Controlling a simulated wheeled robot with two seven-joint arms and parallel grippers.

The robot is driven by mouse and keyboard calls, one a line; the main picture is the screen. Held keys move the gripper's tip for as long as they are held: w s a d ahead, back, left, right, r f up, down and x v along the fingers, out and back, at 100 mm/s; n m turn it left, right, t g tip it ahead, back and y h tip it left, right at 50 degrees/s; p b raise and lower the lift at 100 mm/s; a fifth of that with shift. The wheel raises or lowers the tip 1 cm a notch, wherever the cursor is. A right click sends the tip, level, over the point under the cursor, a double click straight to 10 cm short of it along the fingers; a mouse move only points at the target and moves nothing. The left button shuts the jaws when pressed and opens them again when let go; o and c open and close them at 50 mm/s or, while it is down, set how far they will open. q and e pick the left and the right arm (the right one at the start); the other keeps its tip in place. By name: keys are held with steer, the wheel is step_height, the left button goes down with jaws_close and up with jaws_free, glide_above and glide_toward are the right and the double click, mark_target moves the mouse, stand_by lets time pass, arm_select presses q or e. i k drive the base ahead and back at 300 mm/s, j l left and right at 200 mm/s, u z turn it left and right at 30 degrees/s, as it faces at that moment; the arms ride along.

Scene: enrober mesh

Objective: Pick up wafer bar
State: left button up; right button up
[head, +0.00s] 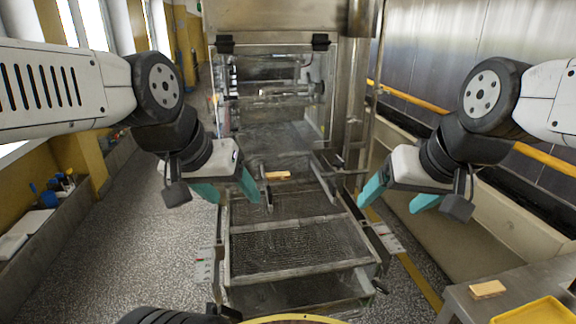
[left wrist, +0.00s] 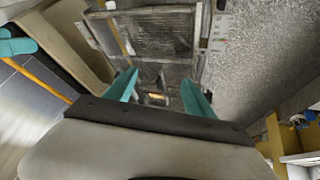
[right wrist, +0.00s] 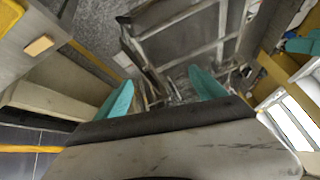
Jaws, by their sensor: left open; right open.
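One wafer bar (head: 278,175), small and tan, lies on the mesh belt of the machine in the middle of the head view. It also shows in the left wrist view (left wrist: 155,97), between the fingers. A second wafer bar (head: 488,289) lies on the grey table at the lower right; it also shows in the right wrist view (right wrist: 38,45). My left gripper (head: 230,197) is open and empty, left of the bar on the belt and apart from it. My right gripper (head: 388,207) is open and empty, to the right of the belt, well away from the table bar.
The metal enrober (head: 300,222) has raised side rails and frame bars around its mesh. A yellow tray (head: 535,312) sits on the grey table (head: 458,300) beside the second bar. A ledge with small tools (head: 60,187) runs along the left wall. Floor is open at left.

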mark_target(283, 175)
steer(key=k+j, duration=0.15)
steer(key=j, duration=0.2)
steer(key=k+j, duration=0.2)
steer(key=j, duration=0.15)
steer(key=k+j, duration=0.15)
steer(key=j, duration=0.15)
steer(key=i+j, duration=0.1)
steer(key=j, duration=0.25)
steer(key=i+j, duration=0.1)
steer(key=j, duration=0.25)
steer(key=i+j+z, duration=0.1)
steer(key=j, duration=0.3)
steer(key=i+j, duration=0.1)
steer(key=i, duration=0.2)
steer(key=i+j, duration=0.15)
steer(key=i, duration=0.2)
